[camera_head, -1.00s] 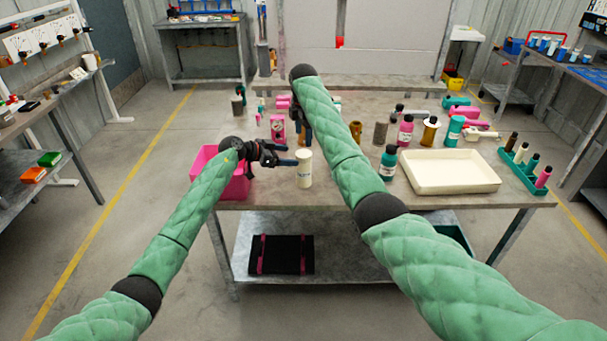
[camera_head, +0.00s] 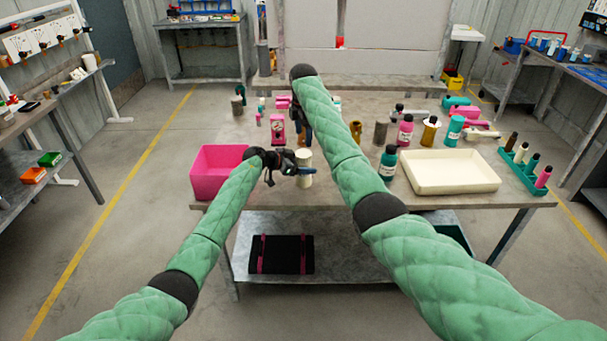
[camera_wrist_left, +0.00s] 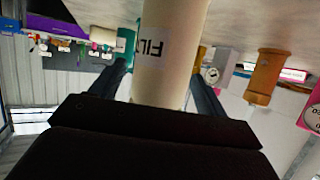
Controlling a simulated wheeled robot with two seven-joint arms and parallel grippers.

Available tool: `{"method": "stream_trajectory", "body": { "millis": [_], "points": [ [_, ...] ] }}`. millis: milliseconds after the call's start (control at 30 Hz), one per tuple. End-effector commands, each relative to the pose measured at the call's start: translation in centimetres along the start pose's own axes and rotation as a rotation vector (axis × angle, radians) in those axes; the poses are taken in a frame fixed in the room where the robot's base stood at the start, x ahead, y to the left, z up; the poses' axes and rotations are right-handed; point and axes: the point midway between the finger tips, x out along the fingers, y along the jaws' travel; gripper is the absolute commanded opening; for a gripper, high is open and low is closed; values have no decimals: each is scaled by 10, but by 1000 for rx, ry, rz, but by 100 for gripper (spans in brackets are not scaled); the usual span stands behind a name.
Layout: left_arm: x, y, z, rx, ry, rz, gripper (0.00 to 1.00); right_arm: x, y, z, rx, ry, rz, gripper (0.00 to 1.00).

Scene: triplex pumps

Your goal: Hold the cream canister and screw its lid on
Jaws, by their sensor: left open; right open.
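The cream canister (camera_head: 304,160) stands upright near the table's front edge, with dark lettering on its side. My left gripper (camera_head: 302,171) is open, low around the canister. In the left wrist view the canister (camera_wrist_left: 168,55) stands between the two spread fingers of that gripper (camera_wrist_left: 163,90), with no clear grip on it. My right gripper (camera_head: 302,128) is farther back, mostly hidden by my right arm; its fingers point down. I cannot make out a separate lid, and the right gripper's surroundings are partly hidden.
A pink bin (camera_head: 214,178) stands at the table's left front. A cream tray (camera_head: 450,190) lies on the right, beside a green bottle rack (camera_head: 522,170). Several bottles stand behind and right of my right arm, including a teal one (camera_head: 388,162) and a pink one (camera_head: 405,130).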

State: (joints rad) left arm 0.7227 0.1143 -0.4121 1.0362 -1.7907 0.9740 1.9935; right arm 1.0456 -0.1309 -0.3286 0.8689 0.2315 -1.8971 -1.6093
Motion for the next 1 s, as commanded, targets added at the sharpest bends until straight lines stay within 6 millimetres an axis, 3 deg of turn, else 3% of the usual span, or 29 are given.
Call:
{"method": "stream_trajectory", "body": {
  "millis": [133, 467, 500, 767, 1000],
  "points": [
    [0, 0, 0, 0, 0, 0, 73, 0, 0, 0, 0, 0, 0, 70],
    [0, 0, 0, 0, 0, 0, 8, 0, 0, 0, 0, 0, 0, 70],
    [0, 0, 0, 0, 0, 0, 0, 0, 0, 0, 0, 0, 0, 62],
    [0, 0, 0, 0, -1, 0, 0, -8, 0, 16, -2, -47, 0, 61],
    [0, 0, 0, 0, -1, 0, 0, -3, 0, 6, 174, -27, -3, 61]
  ]
}}
